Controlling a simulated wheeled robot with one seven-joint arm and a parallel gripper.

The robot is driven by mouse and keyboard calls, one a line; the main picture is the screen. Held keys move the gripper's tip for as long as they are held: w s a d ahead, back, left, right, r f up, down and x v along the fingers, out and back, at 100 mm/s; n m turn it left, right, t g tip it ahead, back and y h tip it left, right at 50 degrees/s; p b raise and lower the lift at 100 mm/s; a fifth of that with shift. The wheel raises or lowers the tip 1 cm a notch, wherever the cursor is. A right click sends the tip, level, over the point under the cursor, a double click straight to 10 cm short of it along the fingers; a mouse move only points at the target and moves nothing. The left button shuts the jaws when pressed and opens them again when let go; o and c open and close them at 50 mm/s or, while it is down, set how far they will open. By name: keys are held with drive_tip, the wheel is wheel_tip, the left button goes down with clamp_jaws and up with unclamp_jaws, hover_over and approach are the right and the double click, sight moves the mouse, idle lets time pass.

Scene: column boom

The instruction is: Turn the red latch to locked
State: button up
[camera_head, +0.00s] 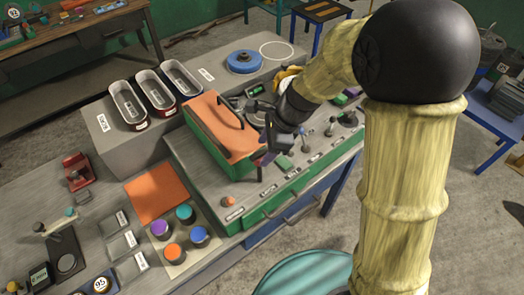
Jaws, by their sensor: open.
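My gripper (278,148) is dark and hangs over the right part of a grey control panel (200,164) on a green cabinet. It is open, and I see nothing held between its fingers. It hides part of the panel below it. The panel carries a row of small levers and knobs with white labels along its front edge. I cannot pick out a red latch on it for certain. A small red device (78,172) stands on the bench at the left, apart from my gripper; I cannot tell whether it is the latch.
An orange lid (218,125) with dark handles lies left of my gripper. Behind are three oval bins (128,105) and a blue disc (245,62). Coloured round knobs (172,256) stand at the front. An orange square (155,198) lies flat on the bench.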

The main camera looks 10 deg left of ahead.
drive_tip(key=shift+x, duration=1.45)
drive_tip(key=c, duration=1)
drive_tip(key=shift+o, duration=0.2)
